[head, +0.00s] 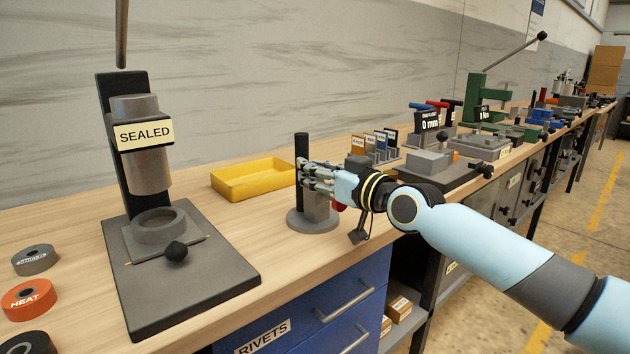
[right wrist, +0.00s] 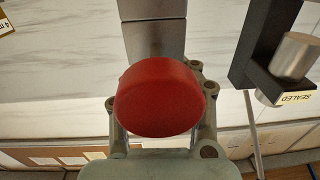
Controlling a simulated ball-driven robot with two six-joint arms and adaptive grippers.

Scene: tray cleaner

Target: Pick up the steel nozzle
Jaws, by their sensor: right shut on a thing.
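My right gripper (head: 318,176) is shut on a grey metal piece that I take for the steel nozzle (head: 316,207), at a stand with a black post and a round grey base (head: 312,222). The fingers hide part of it, and I cannot tell whether it is clear of the stand. A red round part (head: 338,206) shows just below the gripper. In the right wrist view, the red part (right wrist: 160,98) fills the middle, with a grey metal piece (right wrist: 153,38) behind it. My left gripper is not in view.
A yellow tray (head: 252,181) lies behind and left of the stand. A press marked SEALED (head: 145,133) stands at the left, with labelled rings (head: 30,299) beside it. Fixtures with small signs (head: 375,143) crowd the bench at the right. Bare wood lies between the press and the stand.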

